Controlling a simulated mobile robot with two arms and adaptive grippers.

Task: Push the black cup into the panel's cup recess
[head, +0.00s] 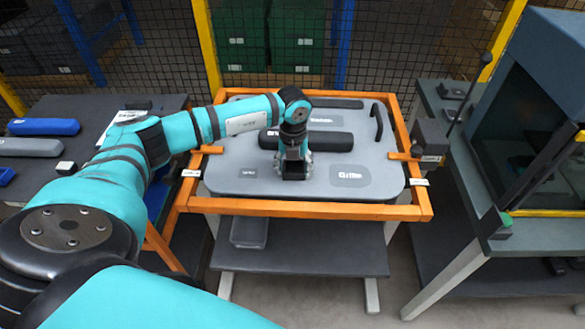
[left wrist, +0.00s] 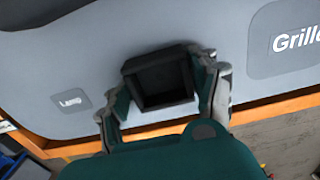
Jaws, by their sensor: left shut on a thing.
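The grey door panel (head: 230,178) lies in an orange frame in the middle of the head view. My left gripper (head: 294,168) points down over the panel's near half, between a small label and the "Grille" label (head: 352,176). It is shut on the black cup (head: 293,176), one finger on each side. In the left wrist view the square, hollow black cup (left wrist: 162,78) shows open end up between the fingers, at or close above the panel (left wrist: 75,65). The cup hides the recess, so I cannot tell how deep it sits. My right gripper is not in view.
A long black part (head: 330,142) and a black handle (head: 377,122) are on the panel. The orange frame (head: 300,209) edges it. A left table holds a blue part (head: 43,127) and a grey part (head: 30,147). A glass-fronted machine (head: 535,150) stands right.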

